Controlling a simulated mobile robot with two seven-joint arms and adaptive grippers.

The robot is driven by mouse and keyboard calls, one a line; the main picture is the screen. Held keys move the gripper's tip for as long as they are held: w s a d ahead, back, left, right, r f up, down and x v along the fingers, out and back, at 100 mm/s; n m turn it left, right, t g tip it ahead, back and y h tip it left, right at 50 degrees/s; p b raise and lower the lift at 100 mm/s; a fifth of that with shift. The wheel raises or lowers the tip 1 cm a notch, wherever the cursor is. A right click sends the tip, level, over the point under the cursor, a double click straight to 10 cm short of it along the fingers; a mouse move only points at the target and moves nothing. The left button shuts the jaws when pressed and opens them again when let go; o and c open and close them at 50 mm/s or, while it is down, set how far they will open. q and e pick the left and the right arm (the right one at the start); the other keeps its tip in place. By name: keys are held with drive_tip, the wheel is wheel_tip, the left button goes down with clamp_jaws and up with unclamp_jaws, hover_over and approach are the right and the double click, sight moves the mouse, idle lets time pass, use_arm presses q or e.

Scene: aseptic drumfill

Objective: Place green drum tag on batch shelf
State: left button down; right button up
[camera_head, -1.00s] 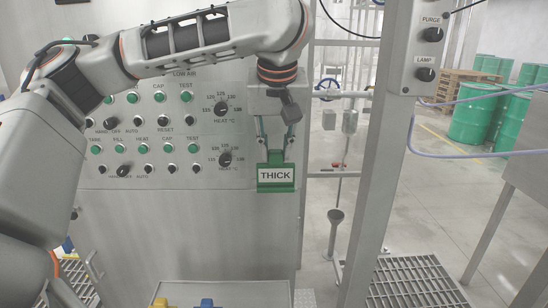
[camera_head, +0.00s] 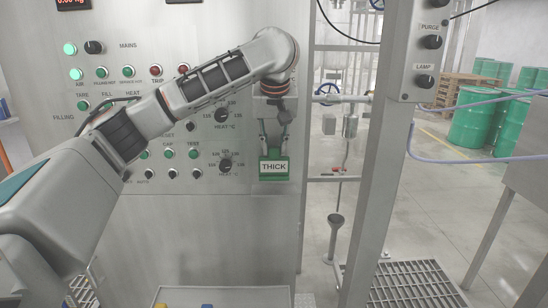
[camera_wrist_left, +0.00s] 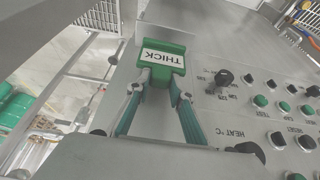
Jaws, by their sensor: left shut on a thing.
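The green drum tag (camera_head: 274,175) has a white label reading THICK. It hangs upright below my left gripper (camera_head: 274,148), in front of the right part of the grey control panel. In the left wrist view, the two fingertips of my left gripper (camera_wrist_left: 160,82) are shut on the edge of the green tag (camera_wrist_left: 163,63). A grey shelf-like surface (camera_head: 225,293) shows at the bottom of the head view, with small yellow and blue things on it. I cannot tell whether it is the batch shelf. My right gripper is not in view.
The control panel (camera_head: 230,225) carries several knobs and green buttons. A steel post (camera_head: 370,190) with a PURGE and LAMP box stands to the right. Green drums (camera_head: 472,122) and a pallet are far back right. A floor grating (camera_head: 410,283) lies at lower right.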

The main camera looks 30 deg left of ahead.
sight(274, 157)
use_arm(q)
wheel_tip(274, 157, down, 3)
drive_tip(key=shift+w+a+f, duration=0.1)
drive_tip(key=shift+w+f, duration=0.1)
drive_tip(key=shift+f, duration=0.15)
drive_tip(key=shift+f, duration=0.15)
drive_tip(key=c, duration=1.8)
unclamp_jaws()
drive_tip(key=shift+s+r, duration=0.1)
drive_tip(key=shift+r, duration=0.5)
drive_tip(key=v, duration=1.1)
drive_tip(key=shift+s+d, duration=0.1)
drive_tip(key=shift+d, duration=0.1)
